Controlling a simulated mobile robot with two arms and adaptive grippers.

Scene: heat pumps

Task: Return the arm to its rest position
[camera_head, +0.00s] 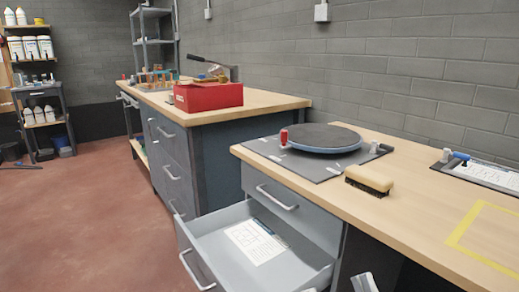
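A light grey piece (365,283) shows at the bottom edge, right of the middle, in front of the workbench. It looks like the tip of my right gripper, but most of it is cut off by the frame. Whether it is open or shut cannot be told. No object is seen in it. My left gripper and arm are not in view.
An open drawer (210,222) holding a paper sheet (256,241) juts out below the near workbench (410,205). On the bench are a round turntable (320,138), a brush (369,181) and a clipboard (488,174). A red toolbox (208,97) stands behind.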

